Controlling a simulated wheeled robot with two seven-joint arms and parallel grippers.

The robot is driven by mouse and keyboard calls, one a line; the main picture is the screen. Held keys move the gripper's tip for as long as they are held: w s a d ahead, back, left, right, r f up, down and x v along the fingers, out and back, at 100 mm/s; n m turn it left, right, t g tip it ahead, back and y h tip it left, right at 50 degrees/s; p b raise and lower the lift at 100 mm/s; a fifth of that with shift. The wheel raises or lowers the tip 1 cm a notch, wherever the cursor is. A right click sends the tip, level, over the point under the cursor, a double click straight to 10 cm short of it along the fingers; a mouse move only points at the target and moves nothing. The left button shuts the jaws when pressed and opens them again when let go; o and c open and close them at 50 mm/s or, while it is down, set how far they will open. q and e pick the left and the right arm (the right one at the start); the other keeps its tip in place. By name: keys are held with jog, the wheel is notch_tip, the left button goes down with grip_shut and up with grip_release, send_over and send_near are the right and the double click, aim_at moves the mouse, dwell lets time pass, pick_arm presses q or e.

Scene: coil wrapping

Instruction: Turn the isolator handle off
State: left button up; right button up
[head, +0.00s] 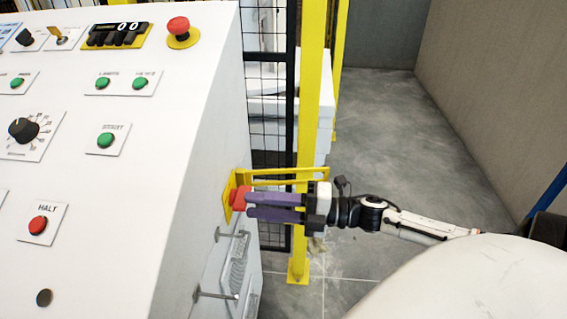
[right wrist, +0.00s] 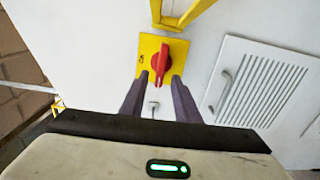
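The isolator's red handle (head: 239,196) sits on a yellow plate (head: 228,194) on the side wall of the white cabinet. In the right wrist view the red handle (right wrist: 161,64) points roughly up and down on its yellow plate (right wrist: 147,47). My right gripper (head: 249,204) reaches in from the right, its purple fingers close to the handle. In the right wrist view its two fingertips (right wrist: 161,78) stand apart on either side of the handle's lower part, with a gap showing on both sides. Whether either finger touches it cannot be told. My left gripper is out of view.
A yellow guard bar (head: 285,171) juts out above the handle. A yellow post (head: 309,130) and black mesh fence (head: 268,100) stand behind. Metal pegs (head: 218,295) and a louvred vent (right wrist: 262,85) are nearby on the cabinet side. Floor to the right is clear.

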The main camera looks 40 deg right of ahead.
jog(key=v, duration=0.8)
dwell(0.4)
